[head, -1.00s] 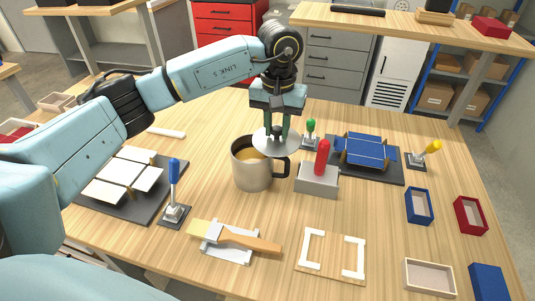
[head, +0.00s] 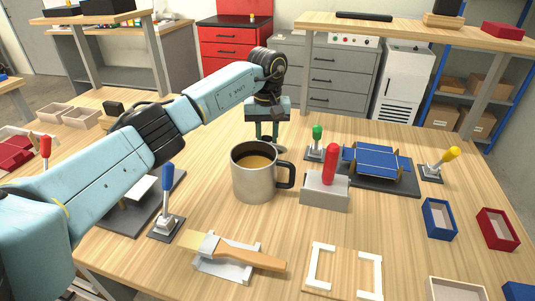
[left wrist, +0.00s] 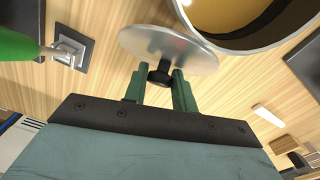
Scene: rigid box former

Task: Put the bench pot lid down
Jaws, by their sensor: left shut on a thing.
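The lid (left wrist: 168,46) is a round pale metal disc with a black knob (left wrist: 160,76). My left gripper (left wrist: 160,84) is shut on the knob. In the head view my left gripper (head: 267,138) points down just behind the steel pot (head: 253,183), and the pot hides most of the lid. The pot stands open with a yellow-brown filling and a dark handle on its right. The lid is beside the pot, not over it. I cannot tell whether it touches the bench. My right gripper is not in view.
A grey block with a red handle (head: 328,168) stands right of the pot. Behind it are a green-handled clamp (head: 317,140) and a blue panel piece (head: 375,160) on a dark plate. A brush (head: 235,252) lies in front. Bare bench (head: 215,140) lies left of my gripper.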

